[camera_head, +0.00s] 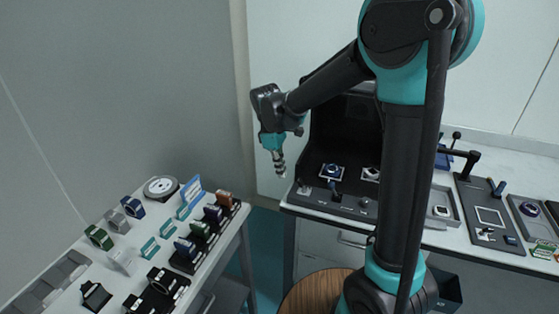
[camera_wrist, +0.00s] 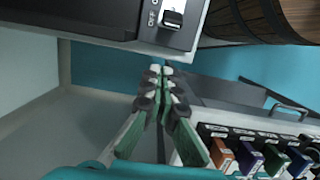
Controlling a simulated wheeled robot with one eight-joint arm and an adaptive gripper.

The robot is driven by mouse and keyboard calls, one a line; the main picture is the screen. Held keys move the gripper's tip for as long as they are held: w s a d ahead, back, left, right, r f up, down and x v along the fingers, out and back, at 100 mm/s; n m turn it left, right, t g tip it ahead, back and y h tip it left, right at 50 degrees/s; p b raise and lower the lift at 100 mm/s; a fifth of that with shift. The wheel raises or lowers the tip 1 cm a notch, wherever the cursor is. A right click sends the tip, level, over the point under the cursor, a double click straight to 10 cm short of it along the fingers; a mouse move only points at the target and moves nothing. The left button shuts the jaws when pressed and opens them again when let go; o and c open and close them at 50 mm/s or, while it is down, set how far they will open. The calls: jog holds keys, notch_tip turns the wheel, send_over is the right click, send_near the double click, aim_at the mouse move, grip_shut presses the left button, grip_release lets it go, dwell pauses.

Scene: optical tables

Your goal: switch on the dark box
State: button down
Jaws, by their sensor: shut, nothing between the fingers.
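The dark box (camera_head: 322,125) stands on the right table, open at the front, with round parts inside and a sloping front panel with small knobs and a switch (camera_head: 304,188) at its left end. In the wrist view the panel (camera_wrist: 75,14) is at the top, and its switch (camera_wrist: 172,19) has ON and OFF lettering beside it. My gripper (camera_head: 280,172) is shut and empty, pointing down, left of the box's front corner in the head view. In the wrist view its fingertips (camera_wrist: 161,69) meet below the switch, apart from it.
A left table (camera_head: 75,268) carries several mounted optics and a rack of coloured mounts (camera_wrist: 262,158). A round wooden stool (camera_head: 314,292) stands below, between the tables. Trays and plates (camera_head: 490,215) lie right of my arm. A gap of teal floor separates the tables.

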aim_at(301, 183)
jog(key=shift+s+d+f, duration=0.25)
jog(key=shift+d+f, duration=0.25)
jog(key=shift+d, duration=0.1)
jog(key=shift+s+d+f, duration=0.2)
jog(key=shift+d+f, duration=0.25)
jog(key=shift+d, duration=0.15)
jog(key=shift+s+d+r, duration=0.2)
jog(key=shift+d+r, duration=0.25)
jog(key=shift+d, duration=0.3)
